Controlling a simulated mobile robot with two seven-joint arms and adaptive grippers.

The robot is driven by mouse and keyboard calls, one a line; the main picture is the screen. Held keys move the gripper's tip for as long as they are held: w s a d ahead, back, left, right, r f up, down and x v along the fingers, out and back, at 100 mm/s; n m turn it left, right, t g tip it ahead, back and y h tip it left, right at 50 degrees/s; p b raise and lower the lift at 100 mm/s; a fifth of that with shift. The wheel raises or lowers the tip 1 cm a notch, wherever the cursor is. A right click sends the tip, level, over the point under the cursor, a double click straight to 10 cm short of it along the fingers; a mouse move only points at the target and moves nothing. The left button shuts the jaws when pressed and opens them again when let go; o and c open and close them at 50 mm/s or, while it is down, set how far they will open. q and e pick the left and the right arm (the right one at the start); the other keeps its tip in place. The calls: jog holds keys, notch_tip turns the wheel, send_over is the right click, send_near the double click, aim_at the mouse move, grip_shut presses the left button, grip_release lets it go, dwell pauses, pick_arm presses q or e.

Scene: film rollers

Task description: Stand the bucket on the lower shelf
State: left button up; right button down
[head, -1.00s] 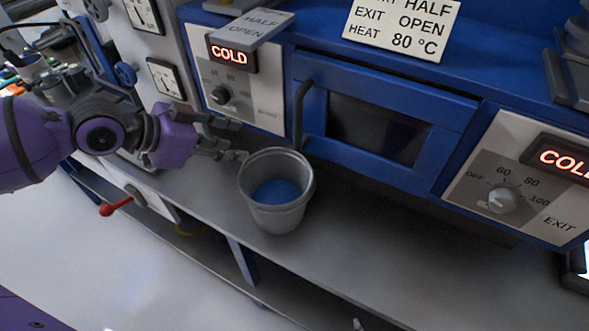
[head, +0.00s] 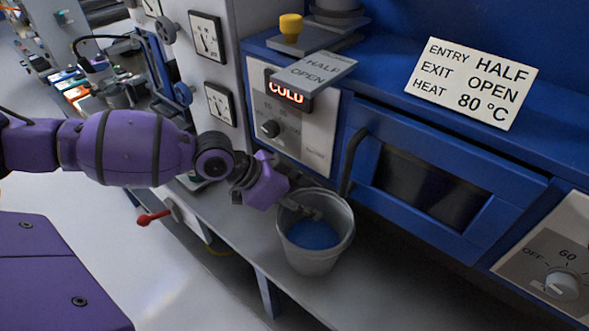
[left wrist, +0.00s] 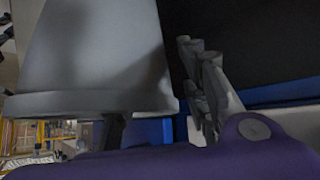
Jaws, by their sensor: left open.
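The grey bucket (head: 318,262), with blue contents, stands upright on a grey ledge (head: 372,297) in front of the blue machine. My left gripper (head: 308,212) is open at the left side of its rim, with fingers reaching over the opening. In the left wrist view the bucket (left wrist: 90,50) fills the upper left. One finger of my gripper (left wrist: 160,105) shows right of its wall and a dark part shows below the rim; whether they touch the bucket is unclear. A lower level under the ledge is mostly in shadow. My right gripper is out of view.
A blue oven-like door (head: 425,195) with a dark handle (head: 352,160) is close behind the bucket. A red-handled lever (head: 152,217) sticks out at left. A blue post (head: 267,293) stands below the ledge. The ledge right of the bucket is clear.

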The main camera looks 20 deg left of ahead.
pick_arm(q)
jog(key=shift+r, duration=0.1)
grip_shut()
dwell(0.5)
